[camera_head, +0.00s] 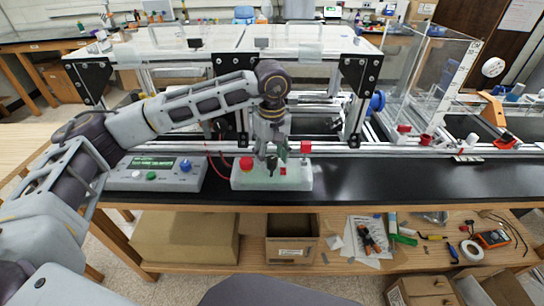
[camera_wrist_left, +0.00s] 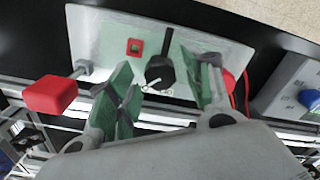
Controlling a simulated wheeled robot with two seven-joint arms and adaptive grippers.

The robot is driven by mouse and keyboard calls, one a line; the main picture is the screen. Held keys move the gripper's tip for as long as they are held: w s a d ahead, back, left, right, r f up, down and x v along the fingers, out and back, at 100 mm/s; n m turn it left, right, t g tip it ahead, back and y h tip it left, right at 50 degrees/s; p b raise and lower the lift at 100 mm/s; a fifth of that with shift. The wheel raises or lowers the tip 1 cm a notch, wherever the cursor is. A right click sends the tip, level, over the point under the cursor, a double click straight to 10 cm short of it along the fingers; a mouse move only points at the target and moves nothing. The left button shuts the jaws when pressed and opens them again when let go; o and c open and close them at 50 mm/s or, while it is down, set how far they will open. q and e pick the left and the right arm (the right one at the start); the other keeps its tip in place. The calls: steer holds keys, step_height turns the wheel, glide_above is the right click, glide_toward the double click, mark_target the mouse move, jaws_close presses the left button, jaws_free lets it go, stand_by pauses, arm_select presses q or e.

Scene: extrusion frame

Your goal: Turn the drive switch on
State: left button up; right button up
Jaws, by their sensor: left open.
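A pale control box (camera_head: 300,183) stands on the black bench top below my left gripper (camera_head: 272,150). A red button (camera_head: 246,163) is at the box's left end in the head view. I cannot read which control is the drive switch. In the left wrist view my left gripper (camera_wrist_left: 166,68) is open, its green-padded fingers on either side of the knob with gaps. My right gripper is not in view.
A grey controller (camera_head: 158,173) with a green display and blue knob stands left of the box. The aluminium extrusion frame (camera_head: 360,105) rises behind it. The black bench top (camera_head: 400,180) is clear to the right. Bins and tools lie on the shelf below.

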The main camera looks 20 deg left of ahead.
mark_target(272, 159)
arm_select(q)
step_height(272, 159, up, 12)
steer(key=shift+f, duration=0.15)
stand_by(0.5)
stand_by(0.4)
